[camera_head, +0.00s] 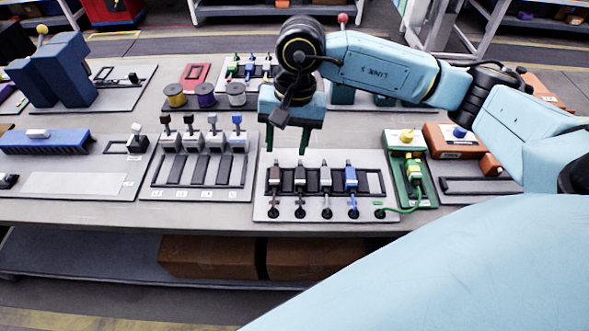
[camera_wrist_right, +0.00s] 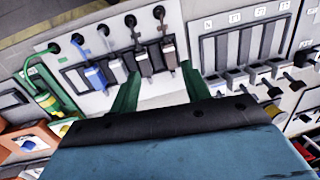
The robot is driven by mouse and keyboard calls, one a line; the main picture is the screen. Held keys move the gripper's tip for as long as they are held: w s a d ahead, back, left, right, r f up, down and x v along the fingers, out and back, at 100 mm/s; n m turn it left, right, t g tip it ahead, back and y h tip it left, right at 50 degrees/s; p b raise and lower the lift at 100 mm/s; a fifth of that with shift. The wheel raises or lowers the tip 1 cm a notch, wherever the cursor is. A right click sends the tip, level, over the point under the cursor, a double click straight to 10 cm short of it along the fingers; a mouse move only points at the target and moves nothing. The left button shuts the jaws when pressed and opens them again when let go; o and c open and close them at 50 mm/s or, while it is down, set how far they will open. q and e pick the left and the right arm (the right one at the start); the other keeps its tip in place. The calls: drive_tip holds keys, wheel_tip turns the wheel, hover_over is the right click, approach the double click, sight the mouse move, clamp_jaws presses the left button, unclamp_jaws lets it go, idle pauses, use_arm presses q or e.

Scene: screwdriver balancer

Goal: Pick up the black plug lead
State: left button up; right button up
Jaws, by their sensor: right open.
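The black plug lead (camera_head: 300,177) stands upright in a light grey panel, second from the left in a row of brown, black, grey and blue plugs. Its lower end goes to a dark round socket at the panel's front. It also shows in the right wrist view (camera_wrist_right: 143,63), beside the brown plug (camera_wrist_right: 170,55). My right gripper (camera_head: 287,140) is open, pointing down, with its green fingers above and behind the brown and black plugs. In the wrist view its fingers (camera_wrist_right: 159,75) lie apart either side of these two plugs, with nothing held. My left gripper is out of view.
The grey plug (camera_head: 325,178) and blue plug (camera_head: 350,179) stand close on the right. A green lead (camera_head: 413,171) sits in a green block farther right. Spools (camera_head: 206,95) stand behind.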

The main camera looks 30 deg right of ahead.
drive_tip(key=w+d+h, duration=0.1)
drive_tip(key=d+h, duration=0.1)
drive_tip(key=d, duration=0.1)
hover_over(300, 174)
wheel_tip(300, 174, down, 7)
drive_tip(key=shift+a+r, duration=0.1)
drive_tip(key=shift+f, duration=3)
drive_tip(key=shift+c, duration=0.5)
drive_tip(key=c, duration=0.9)
